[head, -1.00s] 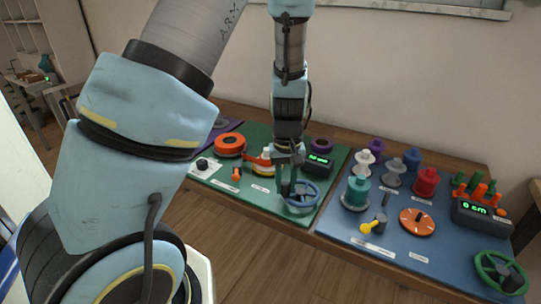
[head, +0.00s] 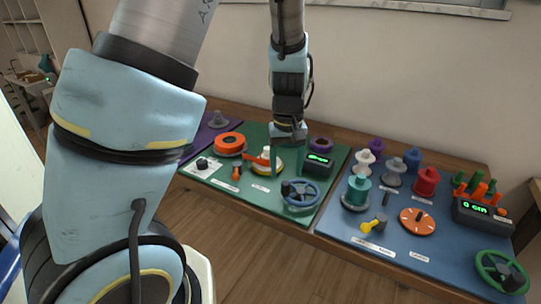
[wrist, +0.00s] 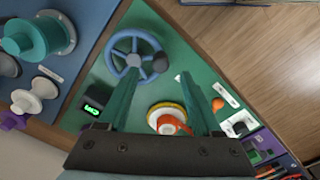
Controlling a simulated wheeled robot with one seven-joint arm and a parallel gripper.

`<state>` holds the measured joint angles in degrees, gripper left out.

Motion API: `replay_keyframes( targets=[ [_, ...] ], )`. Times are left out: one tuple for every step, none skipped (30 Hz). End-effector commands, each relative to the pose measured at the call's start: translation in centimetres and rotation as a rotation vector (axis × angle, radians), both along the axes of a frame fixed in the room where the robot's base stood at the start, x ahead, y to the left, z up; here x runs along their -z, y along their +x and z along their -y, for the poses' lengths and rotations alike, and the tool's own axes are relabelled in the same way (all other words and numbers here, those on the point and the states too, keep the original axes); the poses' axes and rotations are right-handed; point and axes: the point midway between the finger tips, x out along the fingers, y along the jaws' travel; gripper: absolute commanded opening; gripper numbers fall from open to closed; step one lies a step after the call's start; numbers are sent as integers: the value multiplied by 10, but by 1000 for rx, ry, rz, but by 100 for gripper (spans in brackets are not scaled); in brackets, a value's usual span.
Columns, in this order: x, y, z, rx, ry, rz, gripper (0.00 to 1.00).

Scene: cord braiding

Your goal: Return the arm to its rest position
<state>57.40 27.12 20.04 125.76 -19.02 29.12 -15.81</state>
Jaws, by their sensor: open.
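My gripper (head: 289,158) hangs above the green board (head: 262,204) in the head view, its two fingers apart and nothing between them. The gripper is apart from the wheel.
A blue board (head: 340,228) on the right holds several coloured spools, an orange dial (head: 417,221) and a green handwheel (head: 502,272). The wall is behind.

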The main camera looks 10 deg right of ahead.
Motion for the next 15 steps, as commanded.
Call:
replay_keyframes(
  targets=[
    [-11, 0, 2, 3, -4, 4, 66],
    [-16, 0, 1, 2, -4, 3, 66],
    [-24, 0, 1, 2, -4, 4, 66],
    [-29, 0, 1, 1, -3, 3, 66],
    [-33, 0, 1, 1, -3, 3, 66],
    [-39, 0, 1, 3, -3, 3, 66],
    [-43, 0, 1, 2, -3, 2, 66],
    [-46, 0, 1, 1, -3, 2, 66],
    [-49, 0, 0, 1, -2, 1, 66],
    [-52, 0, 0, 1, -1, 1, 66],
    [-53, 0, -1, 0, -1, 1, 66],
    [-55, 1, -3, -2, -1, 1, 66],
    [-56, 1, -6, -4, -2, 1, 66],
    [-57, 2, -10, -7, -4, 0, 66],
    [-58, 4, -17, -11, -6, 0, 66]
  ],
)
